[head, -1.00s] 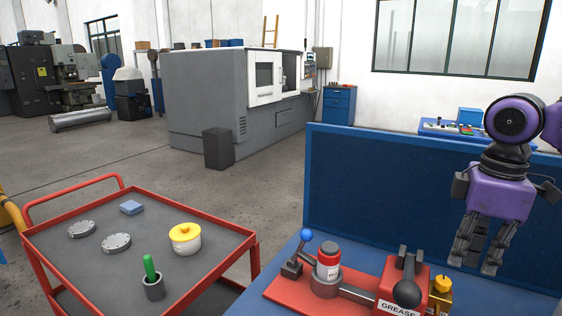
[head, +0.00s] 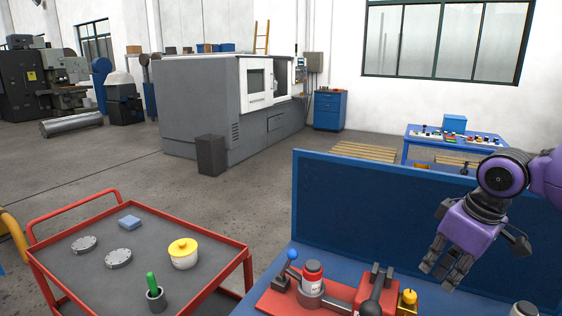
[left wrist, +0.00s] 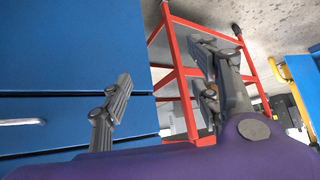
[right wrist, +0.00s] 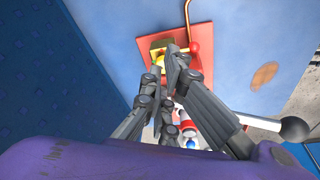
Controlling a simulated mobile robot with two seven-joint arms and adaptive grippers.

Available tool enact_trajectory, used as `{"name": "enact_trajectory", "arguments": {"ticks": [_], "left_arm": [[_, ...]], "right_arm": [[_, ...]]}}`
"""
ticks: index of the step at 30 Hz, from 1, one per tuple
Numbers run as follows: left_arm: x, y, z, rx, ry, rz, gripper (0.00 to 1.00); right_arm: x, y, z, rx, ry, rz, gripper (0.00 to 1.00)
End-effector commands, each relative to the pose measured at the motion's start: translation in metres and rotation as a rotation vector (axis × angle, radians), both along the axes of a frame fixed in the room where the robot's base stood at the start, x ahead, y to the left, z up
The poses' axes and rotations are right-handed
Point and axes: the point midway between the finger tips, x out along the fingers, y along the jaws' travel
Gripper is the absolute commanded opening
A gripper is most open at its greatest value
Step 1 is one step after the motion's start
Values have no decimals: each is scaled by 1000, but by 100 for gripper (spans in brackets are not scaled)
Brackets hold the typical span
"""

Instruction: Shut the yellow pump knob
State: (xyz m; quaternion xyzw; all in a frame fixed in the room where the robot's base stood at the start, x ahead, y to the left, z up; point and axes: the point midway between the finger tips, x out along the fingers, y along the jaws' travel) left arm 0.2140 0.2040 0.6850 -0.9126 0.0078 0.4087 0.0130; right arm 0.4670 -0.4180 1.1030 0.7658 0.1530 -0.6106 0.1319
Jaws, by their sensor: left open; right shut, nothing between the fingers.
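The yellow pump knob (head: 409,297) sits at the right side of the red grease pump (head: 377,292), near the bottom edge of the head view. In the right wrist view some yellow (right wrist: 158,62) shows beside my fingertips, partly hidden by them. My right gripper (head: 439,276) is shut and empty, fingers pointing down, to the right of and above the knob in the head view. It also shows in the right wrist view (right wrist: 174,58), where I cannot tell if it touches anything. My left gripper (left wrist: 165,88) is open and empty, beside blue drawer fronts.
A blue back panel (head: 370,205) stands behind the bench. A red-and-white canister (head: 312,275) and a blue-balled lever (head: 291,257) are left of the pump. A red cart (head: 245,270) holds a yellow-lidded pot (head: 183,255) and other items.

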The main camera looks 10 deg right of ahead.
Motion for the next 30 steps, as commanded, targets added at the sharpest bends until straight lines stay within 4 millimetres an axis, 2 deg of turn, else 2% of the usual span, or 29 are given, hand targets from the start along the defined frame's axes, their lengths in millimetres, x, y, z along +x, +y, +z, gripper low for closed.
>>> {"name": "enact_trajectory", "arguments": {"ticks": [3,10,22,30], "left_arm": [[-7,-2,-9,-5,17,1,56],[-5,-1,-10,-4,10,-1,56],[-10,8,-24,11,22,5,56],[-7,5,-23,8,15,6,56]], "right_arm": [[7,3,-6,22,-21,-49,0],[8,3,-19,26,-19,-62,0],[8,3,-68,27,-18,-60,0],[8,3,-75,25,-21,-59,0]]}}
